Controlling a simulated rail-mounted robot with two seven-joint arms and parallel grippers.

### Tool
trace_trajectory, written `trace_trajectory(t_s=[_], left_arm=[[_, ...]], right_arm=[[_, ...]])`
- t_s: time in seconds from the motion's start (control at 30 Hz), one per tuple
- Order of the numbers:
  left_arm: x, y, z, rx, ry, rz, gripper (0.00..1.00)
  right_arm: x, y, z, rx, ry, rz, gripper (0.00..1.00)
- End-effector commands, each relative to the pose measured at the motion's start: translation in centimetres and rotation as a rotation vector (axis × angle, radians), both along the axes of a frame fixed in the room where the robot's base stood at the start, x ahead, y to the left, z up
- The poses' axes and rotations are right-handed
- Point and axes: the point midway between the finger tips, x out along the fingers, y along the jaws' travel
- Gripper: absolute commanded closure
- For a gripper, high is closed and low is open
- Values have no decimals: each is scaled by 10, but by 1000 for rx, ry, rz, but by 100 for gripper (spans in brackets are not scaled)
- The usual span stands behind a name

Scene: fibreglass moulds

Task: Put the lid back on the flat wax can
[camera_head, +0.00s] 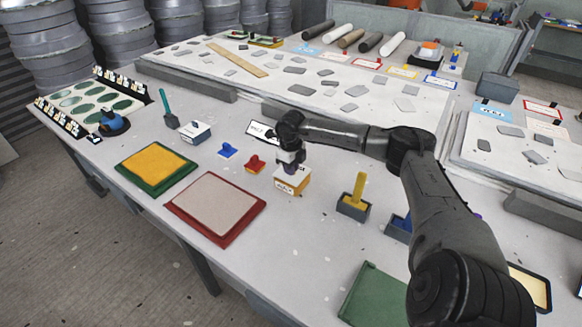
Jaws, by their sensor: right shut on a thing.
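My right gripper (290,166) points down at the middle of the table, over a small yellow block-like thing with a white labelled face (294,181). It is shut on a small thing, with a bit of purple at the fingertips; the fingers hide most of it. I cannot tell whether that thing touches what is below. A blue knobbed piece (228,150) and a red knobbed piece (255,164) lie to the left. I cannot tell for sure which thing is the flat wax can or its lid. My left gripper is out of view.
A red-framed panel (216,240) and a green-framed yellow panel (156,167) lie at front left. A grey holder (353,208) with a yellow handle stands to the right. A white labelled box (195,132) stands behind left. My right forearm spans the right side.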

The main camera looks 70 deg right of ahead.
Motion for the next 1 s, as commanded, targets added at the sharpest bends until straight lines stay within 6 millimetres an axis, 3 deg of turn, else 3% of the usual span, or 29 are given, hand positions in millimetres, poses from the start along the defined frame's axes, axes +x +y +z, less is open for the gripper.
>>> trace_trajectory(t_s=[0.97, 1.0], left_arm=[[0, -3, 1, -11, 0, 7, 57], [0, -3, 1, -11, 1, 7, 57]], right_arm=[[0, 0, -6, 0, 0, 0, 100], [0, 0, -6, 0, -1, 0, 88]])
